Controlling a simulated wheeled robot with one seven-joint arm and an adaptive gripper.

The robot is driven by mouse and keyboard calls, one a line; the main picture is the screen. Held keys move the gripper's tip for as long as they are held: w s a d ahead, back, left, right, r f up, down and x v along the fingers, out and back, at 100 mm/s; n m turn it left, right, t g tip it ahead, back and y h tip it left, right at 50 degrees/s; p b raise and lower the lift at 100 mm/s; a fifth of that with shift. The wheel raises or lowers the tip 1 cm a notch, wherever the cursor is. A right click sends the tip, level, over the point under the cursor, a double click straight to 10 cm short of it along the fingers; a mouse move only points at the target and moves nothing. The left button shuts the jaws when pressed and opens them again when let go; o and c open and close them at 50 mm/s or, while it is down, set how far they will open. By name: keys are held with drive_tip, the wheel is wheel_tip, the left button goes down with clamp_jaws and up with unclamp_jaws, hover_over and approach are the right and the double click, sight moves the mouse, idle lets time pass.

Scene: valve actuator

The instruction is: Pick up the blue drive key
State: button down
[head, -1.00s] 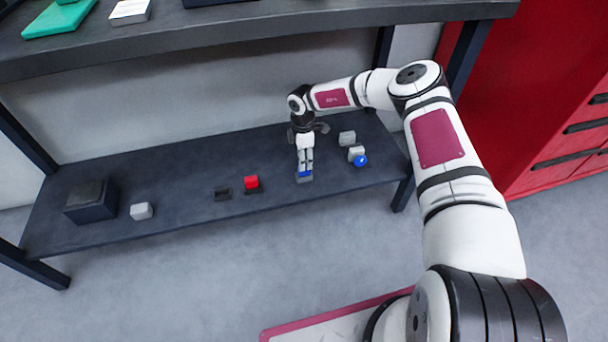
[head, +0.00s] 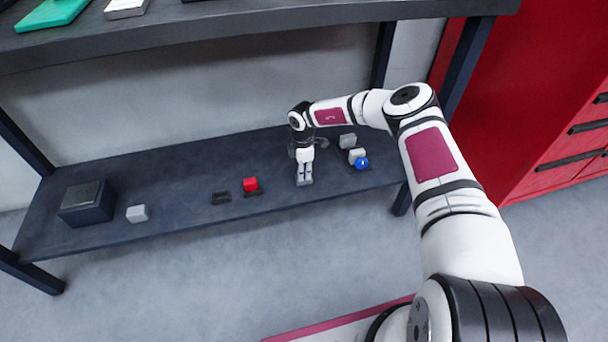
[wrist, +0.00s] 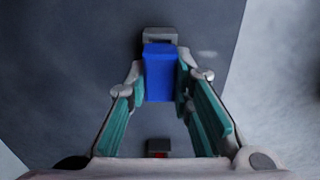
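The blue drive key (wrist: 160,72) is a blue block between the two fingers of my gripper (wrist: 161,80) in the wrist view. The fingertips lie close against its left and right sides, with no clear gap. In the head view my gripper (head: 305,174) points down at the lower shelf, and its fingers hide most of the key. A grey block (wrist: 159,34) shows just beyond the key; in the head view a grey part (head: 305,182) shows at the fingertips. I cannot tell whether the key touches it.
On the lower shelf (head: 175,175), a red block (head: 250,184) and a dark holder (head: 221,197) stand left of my gripper. Grey blocks (head: 347,141) and a blue round knob (head: 361,163) stand close on its right. A dark box (head: 87,203) and a white block (head: 137,213) are farther left.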

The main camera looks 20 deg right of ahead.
drive_tip(key=shift+r, duration=0.1)
wheel_tip(320, 180, up, 9)
drive_tip(key=p, duration=0.4)
drive_tip(key=shift+p, duration=0.3)
drive_tip(key=shift+r, duration=0.4)
idle(0.5)
